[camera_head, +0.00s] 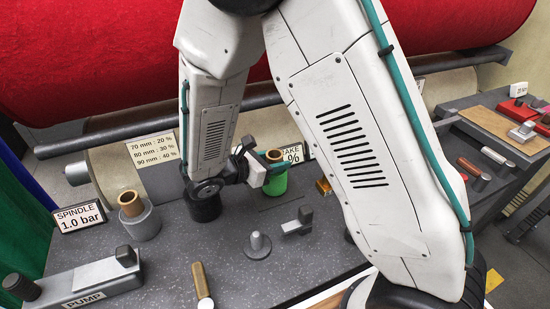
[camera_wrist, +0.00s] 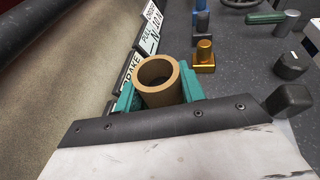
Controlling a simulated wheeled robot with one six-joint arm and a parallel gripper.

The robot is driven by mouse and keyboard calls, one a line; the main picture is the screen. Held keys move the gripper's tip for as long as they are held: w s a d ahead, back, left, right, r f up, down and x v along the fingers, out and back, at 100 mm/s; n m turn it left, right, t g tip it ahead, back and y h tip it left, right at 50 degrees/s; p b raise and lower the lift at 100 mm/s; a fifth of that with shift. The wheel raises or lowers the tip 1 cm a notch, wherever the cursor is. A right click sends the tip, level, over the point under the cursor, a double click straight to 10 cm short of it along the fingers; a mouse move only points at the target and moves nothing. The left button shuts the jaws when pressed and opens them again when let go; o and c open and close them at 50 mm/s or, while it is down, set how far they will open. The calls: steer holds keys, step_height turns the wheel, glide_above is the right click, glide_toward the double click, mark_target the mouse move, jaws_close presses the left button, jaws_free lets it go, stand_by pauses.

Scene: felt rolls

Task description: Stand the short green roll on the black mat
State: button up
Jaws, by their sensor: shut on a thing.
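The short green roll (camera_head: 274,182) has a green outside and a tan core whose end stands out at the top. It is upright beside the brake sign at the back of the grey bench. My gripper (camera_head: 256,172) is shut on it from the left. In the wrist view the tan core (camera_wrist: 158,82) shows open end up, with teal-green pieces on both sides of it. I cannot tell whether the roll's foot touches the bench. I cannot make out the black mat; my arm covers much of the bench.
A grey roll with a tan core (camera_head: 139,216) stands at the left behind the pump (camera_head: 95,280). A grey peg on a round base (camera_head: 258,245) and a grey lever (camera_head: 298,224) stand in front of my gripper. A brass fitting (camera_wrist: 204,58) is close to the roll's right.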

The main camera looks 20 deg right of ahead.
steer(key=shift+f, duration=0.45)
stand_by(0.5)
steer(key=o, duration=1.4)
steer(key=shift+v, duration=3.9)
